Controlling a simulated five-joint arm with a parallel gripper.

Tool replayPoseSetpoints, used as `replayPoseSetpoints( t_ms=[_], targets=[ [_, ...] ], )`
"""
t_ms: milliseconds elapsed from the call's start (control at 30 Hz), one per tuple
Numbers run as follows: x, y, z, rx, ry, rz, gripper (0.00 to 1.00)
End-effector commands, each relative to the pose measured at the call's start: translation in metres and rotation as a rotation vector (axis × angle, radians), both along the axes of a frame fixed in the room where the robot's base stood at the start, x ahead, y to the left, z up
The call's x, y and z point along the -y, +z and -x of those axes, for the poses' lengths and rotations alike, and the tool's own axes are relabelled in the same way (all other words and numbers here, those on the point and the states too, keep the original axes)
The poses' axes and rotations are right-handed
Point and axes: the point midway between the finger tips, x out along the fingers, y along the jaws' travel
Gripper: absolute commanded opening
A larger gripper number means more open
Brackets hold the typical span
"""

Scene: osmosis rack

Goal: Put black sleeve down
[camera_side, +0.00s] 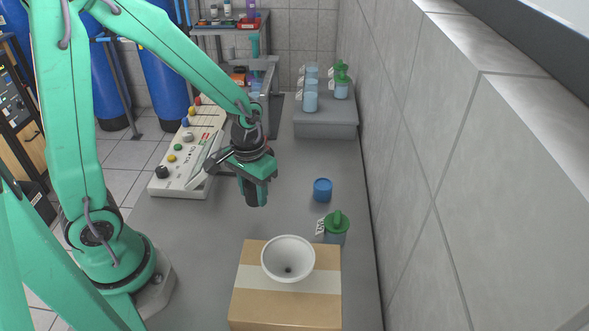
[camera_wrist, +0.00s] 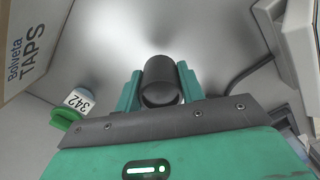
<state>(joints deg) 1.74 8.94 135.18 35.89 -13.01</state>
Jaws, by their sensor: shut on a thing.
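The black sleeve (camera_wrist: 161,80) is a dark, short hollow cylinder. It sits between the two green fingers of my gripper (camera_wrist: 160,90) in the wrist view. In the side view my gripper (camera_side: 254,188) is shut on the sleeve (camera_side: 255,192), which hangs from the fingers over the grey bench. I cannot tell whether the sleeve's lower end touches the bench. My gripper is behind the cardboard box and left of the blue cup.
A cardboard box (camera_side: 255,308) with a white funnel (camera_side: 288,258) stands in front. A green-capped bottle (camera_side: 336,228) and a blue cup (camera_side: 322,190) stand to the right. A button panel (camera_side: 190,150) lies left; a grey step (camera_side: 325,125) holds bottles behind.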

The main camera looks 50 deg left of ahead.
Motion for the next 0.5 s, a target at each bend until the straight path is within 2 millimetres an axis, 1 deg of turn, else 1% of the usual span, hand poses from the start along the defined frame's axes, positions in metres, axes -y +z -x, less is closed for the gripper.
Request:
replayPoseSetpoints(
  t_ms=[33,200,500],
  targets=[
    [-0.006,-0.004,-0.003,-0.002,0.003,0.0,0.17],
    [-0.016,-0.011,-0.009,0.0,0.001,0.0,0.17],
    [-0.017,-0.014,-0.01,0.0,-0.001,0.0,0.17]
  ],
)
